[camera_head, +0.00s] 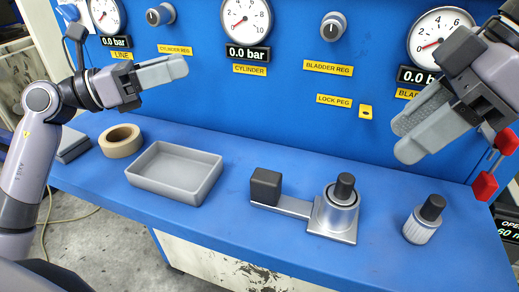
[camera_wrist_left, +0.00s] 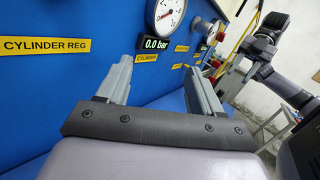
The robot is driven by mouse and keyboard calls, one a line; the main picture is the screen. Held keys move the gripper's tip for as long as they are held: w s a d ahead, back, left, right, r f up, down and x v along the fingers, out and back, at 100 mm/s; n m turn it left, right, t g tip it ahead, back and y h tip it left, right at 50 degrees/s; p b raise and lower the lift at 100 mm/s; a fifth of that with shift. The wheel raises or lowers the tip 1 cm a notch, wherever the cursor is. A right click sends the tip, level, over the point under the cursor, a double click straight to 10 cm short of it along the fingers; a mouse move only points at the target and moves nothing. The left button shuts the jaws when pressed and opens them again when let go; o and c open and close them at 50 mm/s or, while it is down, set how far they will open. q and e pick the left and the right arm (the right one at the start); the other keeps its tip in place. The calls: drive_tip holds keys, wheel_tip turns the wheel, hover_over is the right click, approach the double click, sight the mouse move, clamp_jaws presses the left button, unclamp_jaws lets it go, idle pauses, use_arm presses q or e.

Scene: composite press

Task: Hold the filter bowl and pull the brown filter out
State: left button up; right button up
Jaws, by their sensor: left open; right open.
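A metal holder (camera_head: 322,222) lies on the blue bench, with a flat bar running left to a black block (camera_head: 266,186). A round metal bowl-like part (camera_head: 341,214) with a black knob (camera_head: 344,185) stands upright in it. To its right stands a ribbed pale cylinder (camera_head: 419,231) with a black cap (camera_head: 432,207). I cannot tell which is the filter bowl; no brown filter shows. My left gripper (camera_head: 178,68) is open and empty, raised above the tray; its fingers also show in the left wrist view (camera_wrist_left: 160,66). My right gripper (camera_head: 408,137) is open and empty, above and behind the cylinder.
A grey tray (camera_head: 157,188) and a tan tape roll (camera_head: 120,140) sit on the bench's left. Behind rises a blue panel with gauges (camera_head: 246,17) and knobs (camera_head: 333,26). Red-handled pliers-like parts (camera_head: 485,186) are at far right. The bench between tray and black block is clear.

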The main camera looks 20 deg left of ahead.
use_arm(q)
drive_tip(key=d+m+g+h, duration=0.1)
drive_tip(key=d+m+g, duration=0.5)
drive_tip(key=d, duration=0.6)
drive_tip(key=m+g+y, duration=0.2)
drive_tip(key=g, duration=0.4)
hover_over(263, 175)
drive_tip(key=w+d, duration=0.2)
drive_tip(key=w, duration=0.1)
drive_tip(key=f, duration=0.2)
drive_tip(key=s+f+m+y, duration=0.1)
drive_tip(key=f+y, duration=0.1)
drive_tip(key=y, duration=0.2)
drive_tip(key=s+f+y, duration=0.1)
drive_tip(key=f+y, duration=0.1)
drive_tip(key=y, duration=0.2)
drive_tip(key=s+f+m+g+y, duration=0.1)
drive_tip(key=f+y, duration=0.1)
drive_tip(key=y, duration=0.2)
drive_tip(key=shift+s+a+m, duration=0.1)
drive_tip(key=shift+a+m, duration=0.2)
drive_tip(key=shift+a, duration=0.05)
drive_tip(key=shift+a+y, duration=0.55)
drive_tip(key=shift+y, duration=0.15)
drive_tip(key=shift+a+f, duration=0.1)
drive_tip(key=shift+f, duration=3.5)
clamp_jaws()
